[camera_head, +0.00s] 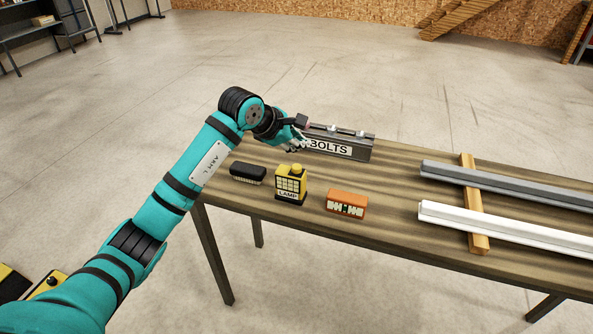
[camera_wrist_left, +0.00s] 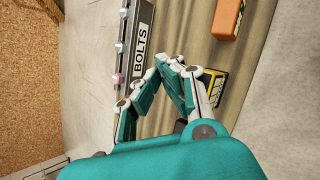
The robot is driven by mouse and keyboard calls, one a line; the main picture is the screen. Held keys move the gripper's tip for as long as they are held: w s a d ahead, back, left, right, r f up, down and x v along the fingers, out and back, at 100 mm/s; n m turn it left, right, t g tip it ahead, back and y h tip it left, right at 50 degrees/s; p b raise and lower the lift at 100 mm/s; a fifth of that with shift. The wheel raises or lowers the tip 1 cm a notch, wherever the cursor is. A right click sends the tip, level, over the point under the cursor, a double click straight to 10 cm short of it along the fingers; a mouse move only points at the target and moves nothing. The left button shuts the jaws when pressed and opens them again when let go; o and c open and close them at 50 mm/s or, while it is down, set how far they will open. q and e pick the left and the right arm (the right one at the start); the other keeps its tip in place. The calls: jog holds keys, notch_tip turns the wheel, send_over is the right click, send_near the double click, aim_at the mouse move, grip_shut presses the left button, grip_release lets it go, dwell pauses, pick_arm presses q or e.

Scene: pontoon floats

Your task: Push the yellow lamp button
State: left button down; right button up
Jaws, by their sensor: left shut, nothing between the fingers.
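The yellow lamp (camera_head: 291,185) stands upright on the wooden table, with a label reading LAMP on its front and a yellow button (camera_head: 297,168) on top. My left gripper (camera_head: 302,146) is shut and empty. It is behind the lamp in the head view, close to the front left end of the grey BOLTS box, and apart from the button. In the left wrist view the gripper's fingers (camera_wrist_left: 170,65) partly cover the lamp (camera_wrist_left: 214,86), and the button is hidden. My right gripper is in neither view.
The grey BOLTS box (camera_head: 352,141) stands behind the lamp. A black item (camera_head: 247,174) is left of the lamp and an orange one (camera_head: 346,203) is right of it. Grey (camera_head: 500,181) and white (camera_head: 500,225) rails lie on a wooden bar (camera_head: 478,243) at the right.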

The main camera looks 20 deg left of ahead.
aim_at(299, 168)
pick_arm(q)
notch_tip(299, 168, down, 3)
jog(key=shift+f+b, duration=0.1)
jog(key=shift+b, duration=0.7)
jog(key=shift+f+b, duration=0.3)
jog(key=shift+f, duration=0.2)
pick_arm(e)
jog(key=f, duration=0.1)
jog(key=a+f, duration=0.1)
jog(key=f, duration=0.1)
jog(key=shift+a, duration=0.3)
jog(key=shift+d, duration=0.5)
pick_arm(q)
jog(key=shift+f+b, duration=0.4)
jog(key=shift+b, duration=0.2)
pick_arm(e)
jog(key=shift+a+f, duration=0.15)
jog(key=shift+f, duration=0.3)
